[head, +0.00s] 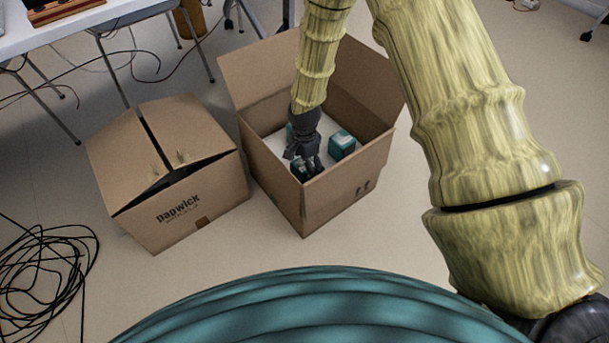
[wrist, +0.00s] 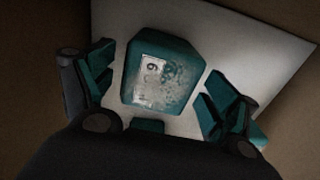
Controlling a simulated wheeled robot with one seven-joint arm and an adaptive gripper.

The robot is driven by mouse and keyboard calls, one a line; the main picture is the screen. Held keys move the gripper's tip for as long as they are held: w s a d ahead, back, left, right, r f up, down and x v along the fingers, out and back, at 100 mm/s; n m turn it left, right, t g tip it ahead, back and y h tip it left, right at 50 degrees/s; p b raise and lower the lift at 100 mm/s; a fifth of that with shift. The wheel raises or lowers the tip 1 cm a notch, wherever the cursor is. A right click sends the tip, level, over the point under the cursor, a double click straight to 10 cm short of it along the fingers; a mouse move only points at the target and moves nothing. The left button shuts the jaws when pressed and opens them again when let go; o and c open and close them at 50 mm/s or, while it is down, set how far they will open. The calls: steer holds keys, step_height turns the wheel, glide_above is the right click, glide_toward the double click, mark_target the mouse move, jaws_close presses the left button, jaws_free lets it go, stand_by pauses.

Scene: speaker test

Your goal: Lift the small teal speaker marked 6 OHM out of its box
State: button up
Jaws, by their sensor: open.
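In the wrist view a teal block-shaped speaker (wrist: 178,60) with a pale, worn label stands on the white floor of the box. A mark like a 6 or 9 shows on the label; the rest is too blurred to read. My gripper (wrist: 160,82) is open, its fingers to the left and right of the picture with the speaker beyond and between them.
The box walls and raised flaps surround my gripper closely. A second carton (head: 170,200) with nearly closed flaps stands to the left. Black cable (head: 45,265) lies coiled on the floor. A table (head: 60,30) is at upper left.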

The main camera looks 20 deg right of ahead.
steer(key=c, duration=1.6)
steer(key=shift+o, duration=0.2)
steer(key=shift+r, duration=0.15)
step_height(320, 180, up, 10)
steer(key=p, duration=0.4)
steer(key=shift+p, duration=0.35)
step_height(320, 180, up, 13)
steer(key=p, duration=2.2)
